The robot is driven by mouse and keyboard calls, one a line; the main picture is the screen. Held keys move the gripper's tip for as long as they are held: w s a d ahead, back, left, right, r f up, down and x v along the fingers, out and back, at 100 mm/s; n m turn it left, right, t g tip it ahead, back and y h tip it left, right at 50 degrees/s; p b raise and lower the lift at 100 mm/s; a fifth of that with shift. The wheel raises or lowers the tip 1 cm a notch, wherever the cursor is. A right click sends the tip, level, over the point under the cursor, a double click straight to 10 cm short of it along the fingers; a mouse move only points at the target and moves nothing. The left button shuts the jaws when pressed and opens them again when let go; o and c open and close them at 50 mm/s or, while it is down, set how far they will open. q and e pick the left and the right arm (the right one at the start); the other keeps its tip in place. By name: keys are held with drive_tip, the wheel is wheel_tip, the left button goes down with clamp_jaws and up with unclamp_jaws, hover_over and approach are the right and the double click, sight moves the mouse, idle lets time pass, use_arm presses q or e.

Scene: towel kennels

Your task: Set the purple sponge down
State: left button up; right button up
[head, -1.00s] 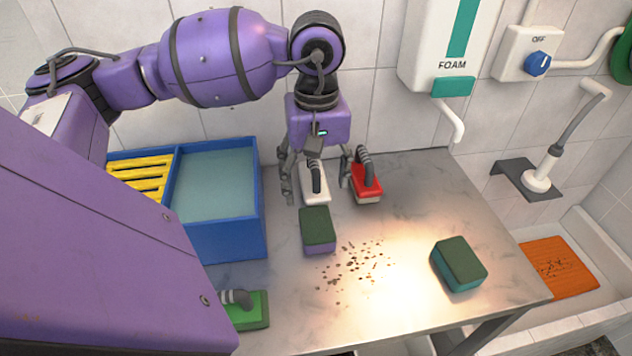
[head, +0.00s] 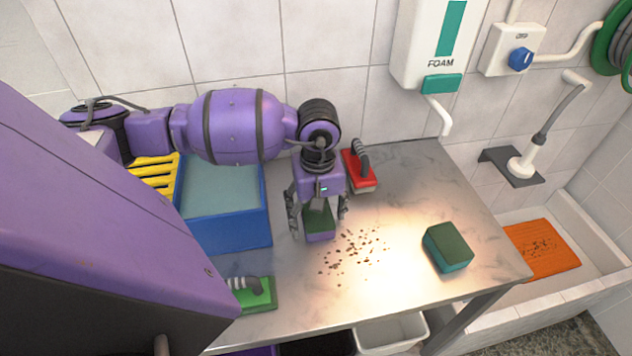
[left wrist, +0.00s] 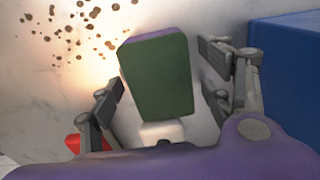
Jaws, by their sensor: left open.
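The purple sponge (head: 319,224) has a dark green top and lies on the metal table (head: 400,180) beside the blue basin. My left gripper (head: 318,212) is above it and open, with a finger on each side of it. In the left wrist view the sponge (left wrist: 158,75) shows green side up between the open fingers (left wrist: 165,90), with gaps on both sides. A white brush (left wrist: 162,132) shows just below the sponge there and is hidden behind my gripper in the head view. My right gripper is not in view.
A blue basin (head: 228,238) with water and a yellow rack stands left of the gripper. A red brush (head: 358,170) is behind it, a green brush (head: 257,293) in front. Brown crumbs (head: 350,255) and a teal sponge (head: 447,247) lie to the right.

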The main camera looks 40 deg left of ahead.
use_arm(q)
drive_tip(key=c, duration=0.8)
drive_tip(key=shift+c, duration=0.4)
